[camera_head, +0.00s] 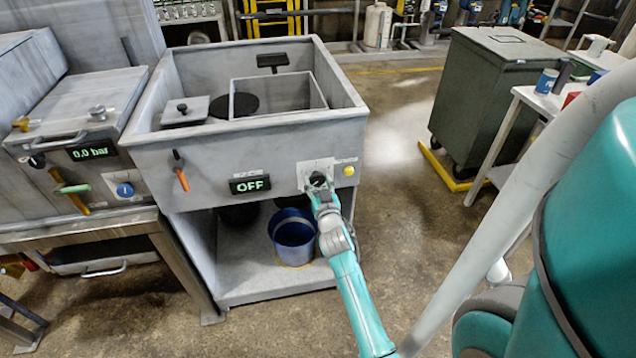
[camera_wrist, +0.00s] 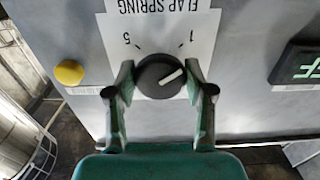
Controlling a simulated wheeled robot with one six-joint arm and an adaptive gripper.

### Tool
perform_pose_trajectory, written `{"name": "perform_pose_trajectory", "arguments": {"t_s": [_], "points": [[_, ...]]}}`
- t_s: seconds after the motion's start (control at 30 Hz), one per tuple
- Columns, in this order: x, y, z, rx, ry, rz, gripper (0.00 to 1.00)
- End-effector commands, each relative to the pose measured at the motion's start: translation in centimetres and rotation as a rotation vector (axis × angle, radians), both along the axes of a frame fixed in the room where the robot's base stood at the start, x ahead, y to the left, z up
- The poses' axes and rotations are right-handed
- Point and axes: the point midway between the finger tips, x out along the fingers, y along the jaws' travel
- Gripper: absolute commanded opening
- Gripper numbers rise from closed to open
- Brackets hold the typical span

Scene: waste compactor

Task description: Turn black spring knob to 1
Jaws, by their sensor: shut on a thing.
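The black spring knob (camera_wrist: 158,78) is round with a white pointer line. In the wrist view it sits on a white plate (camera_wrist: 157,28) with upside-down "FLAP SPRING" lettering, a 5 at left and a 1 at right. The pointer aims right and slightly up, a little below the direction of the 1. My gripper (camera_wrist: 158,72) is shut on the knob, one finger on each side. In the head view my gripper (camera_head: 320,190) meets the knob (camera_head: 318,179) on the front panel of the grey compactor (camera_head: 225,160); it partly hides the knob there.
A yellow button (camera_head: 349,170) is right of the knob, an "OFF" display (camera_head: 250,185) and an orange-handled lever (camera_head: 181,173) are left. A blue bucket (camera_head: 293,235) stands on the shelf below. A dark green bin (camera_head: 490,95) is at right; floor between is clear.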

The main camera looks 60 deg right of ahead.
Motion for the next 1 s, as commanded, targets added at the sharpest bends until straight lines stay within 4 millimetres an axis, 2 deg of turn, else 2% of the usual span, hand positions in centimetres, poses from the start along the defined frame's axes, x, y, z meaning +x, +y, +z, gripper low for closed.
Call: {"name": "perform_pose_trajectory", "arguments": {"t_s": [0.3, 0.6, 0.63, 0.7, 1.0], "points": [[-0.04, -0.02, 0.01, -0.094, 0.11, 0.0, 0.18], [-0.04, -0.02, 0.0, -0.101, 0.119, 0.0, 0.18], [-0.04, -0.02, 0.0, -0.101, 0.119, 0.0, 0.58], [-0.04, -0.02, 0.0, -0.101, 0.118, 0.0, 0.75], [-0.05, 0.0, 0.0, -0.1, 0.117, 0.0, 0.77]]}}
